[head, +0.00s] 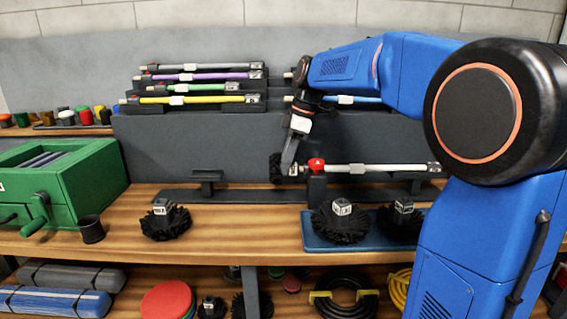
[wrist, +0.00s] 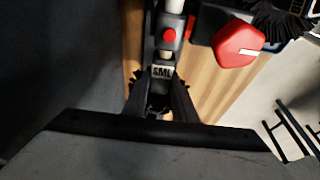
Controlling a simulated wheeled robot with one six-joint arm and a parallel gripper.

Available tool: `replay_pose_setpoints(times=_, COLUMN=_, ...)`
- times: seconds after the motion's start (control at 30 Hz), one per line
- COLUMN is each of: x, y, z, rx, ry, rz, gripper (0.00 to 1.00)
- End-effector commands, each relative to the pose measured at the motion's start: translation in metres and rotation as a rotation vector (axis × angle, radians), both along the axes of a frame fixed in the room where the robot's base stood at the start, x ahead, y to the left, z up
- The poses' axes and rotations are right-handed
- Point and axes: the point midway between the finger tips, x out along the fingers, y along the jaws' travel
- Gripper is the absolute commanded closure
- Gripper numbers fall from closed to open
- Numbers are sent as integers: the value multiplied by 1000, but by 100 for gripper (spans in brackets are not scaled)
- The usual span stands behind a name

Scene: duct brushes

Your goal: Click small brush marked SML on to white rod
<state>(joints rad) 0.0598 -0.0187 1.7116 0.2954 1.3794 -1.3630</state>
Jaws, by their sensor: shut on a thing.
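The white rod (head: 375,168) lies level in a holder on the bench, its left end toward my gripper. My gripper (head: 288,166) is shut on the small brush (head: 275,167), whose black bristles show at the rod's left end. In the wrist view the brush's block marked SML (wrist: 162,71) sits between the fingers of my gripper (wrist: 160,105), in line with the rod (wrist: 174,6). The rod's pale tip (wrist: 166,55) and red button (wrist: 169,35) are just beyond the block. Tip and block look very close; I cannot tell whether they are joined.
A red clamp knob (head: 316,164) stands on the holder beside the rod's left end. Other brushes stand on the bench (head: 166,220) and on a blue mat (head: 310,243). Several coloured rods (head: 195,99) rest on a rack behind. A green box (head: 60,175) is at left.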

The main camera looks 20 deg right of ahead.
Motion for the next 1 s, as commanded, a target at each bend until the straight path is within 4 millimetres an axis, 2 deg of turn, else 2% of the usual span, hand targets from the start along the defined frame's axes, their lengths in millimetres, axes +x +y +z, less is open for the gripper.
replay_pose_setpoints(times=0.7, x=-4, y=-11, z=0, rx=0, ry=0, rz=0, gripper=100)
replay_pose_setpoints(times=0.73, x=-3, y=-11, z=0, rx=0, ry=0, rz=0, gripper=73)
replay_pose_setpoints(times=0.8, x=-3, y=-11, z=0, rx=0, ry=0, rz=0, gripper=56)
replay_pose_setpoints(times=0.83, x=-3, y=-11, z=0, rx=0, ry=0, rz=0, gripper=53)
replay_pose_setpoints(times=1.0, x=-3, y=-11, z=0, rx=0, ry=0, rz=0, gripper=53)
